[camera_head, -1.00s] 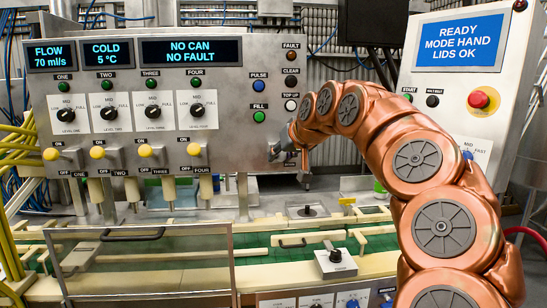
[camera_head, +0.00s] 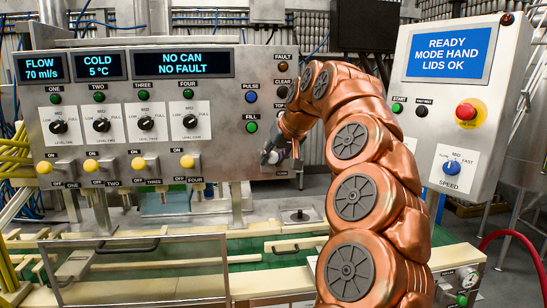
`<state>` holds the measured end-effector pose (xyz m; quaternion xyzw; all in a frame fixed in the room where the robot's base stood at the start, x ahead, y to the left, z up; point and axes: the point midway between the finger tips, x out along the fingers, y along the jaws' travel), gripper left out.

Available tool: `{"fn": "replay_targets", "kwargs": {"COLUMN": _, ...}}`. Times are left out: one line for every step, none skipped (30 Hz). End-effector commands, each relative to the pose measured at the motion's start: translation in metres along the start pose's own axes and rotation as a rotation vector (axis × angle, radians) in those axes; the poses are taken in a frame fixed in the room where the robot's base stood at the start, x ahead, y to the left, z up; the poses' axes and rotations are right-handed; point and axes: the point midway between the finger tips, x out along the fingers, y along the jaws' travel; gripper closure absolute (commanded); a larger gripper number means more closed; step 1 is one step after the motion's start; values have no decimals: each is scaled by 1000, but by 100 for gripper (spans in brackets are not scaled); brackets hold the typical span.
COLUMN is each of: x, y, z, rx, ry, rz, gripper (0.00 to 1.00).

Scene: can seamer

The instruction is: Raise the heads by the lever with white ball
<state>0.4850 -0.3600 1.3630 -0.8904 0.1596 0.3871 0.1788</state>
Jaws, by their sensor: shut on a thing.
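My gripper (camera_head: 272,155) is at the lower right corner of the steel filler panel (camera_head: 225,125). It is shut on the lever there, whose pale ball end (camera_head: 266,158) shows at the fingertips. My fingers and wrist hide much of this lever and its label. Several other levers with yellow balls (camera_head: 138,163) stand in a row to the left, apart from my gripper.
The control box (camera_head: 465,80), with a red stop button (camera_head: 466,111) and a blue speed knob (camera_head: 452,168), stands to the right of my arm. A clear guard with a frame (camera_head: 140,270) stands in front of the green conveyor (camera_head: 250,245).

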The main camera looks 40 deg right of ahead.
Motion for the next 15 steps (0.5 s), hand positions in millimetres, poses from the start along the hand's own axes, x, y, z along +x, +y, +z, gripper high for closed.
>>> {"fn": "replay_targets", "kwargs": {"x": -1, "y": 0, "z": -1, "rx": 0, "ry": 2, "rz": 0, "gripper": 100}}
{"fn": "replay_targets", "kwargs": {"x": -1, "y": 0, "z": -1, "rx": 0, "ry": 2, "rz": 0, "gripper": 100}}
{"fn": "replay_targets", "kwargs": {"x": -1, "y": 0, "z": -1, "rx": 0, "ry": 2, "rz": 0, "gripper": 100}}
{"fn": "replay_targets", "kwargs": {"x": -1, "y": 0, "z": -1, "rx": 0, "ry": 2, "rz": 0, "gripper": 100}}
{"fn": "replay_targets", "kwargs": {"x": 0, "y": 0, "z": -1, "rx": 0, "ry": 1, "rz": 0, "gripper": 100}}
{"fn": "replay_targets", "kwargs": {"x": -1, "y": 0, "z": -1, "rx": 0, "ry": 2, "rz": 0, "gripper": 100}}
{"fn": "replay_targets", "kwargs": {"x": -1, "y": 0, "z": -1, "rx": 0, "ry": 2, "rz": 0, "gripper": 100}}
{"fn": "replay_targets", "kwargs": {"x": -1, "y": 0, "z": -1, "rx": 0, "ry": 2, "rz": 0, "gripper": 100}}
{"fn": "replay_targets", "kwargs": {"x": 0, "y": 0, "z": -1, "rx": 0, "ry": 1, "rz": 0, "gripper": 100}}
{"fn": "replay_targets", "kwargs": {"x": -1, "y": 0, "z": -1, "rx": 0, "ry": 1, "rz": 0, "gripper": 67}}
{"fn": "replay_targets", "kwargs": {"x": -1, "y": 0, "z": -1, "rx": 0, "ry": 1, "rz": 0, "gripper": 64}}
{"fn": "replay_targets", "kwargs": {"x": -1, "y": 0, "z": -1, "rx": 0, "ry": 1, "rz": 0, "gripper": 60}}
{"fn": "replay_targets", "kwargs": {"x": -1, "y": 0, "z": 0, "rx": 0, "ry": 1, "rz": 0, "gripper": 57}}
{"fn": "replay_targets", "kwargs": {"x": 0, "y": 0, "z": 0, "rx": 0, "ry": 1, "rz": 0, "gripper": 54}}
{"fn": "replay_targets", "kwargs": {"x": 0, "y": 0, "z": 0, "rx": 0, "ry": 1, "rz": 0, "gripper": 50}}
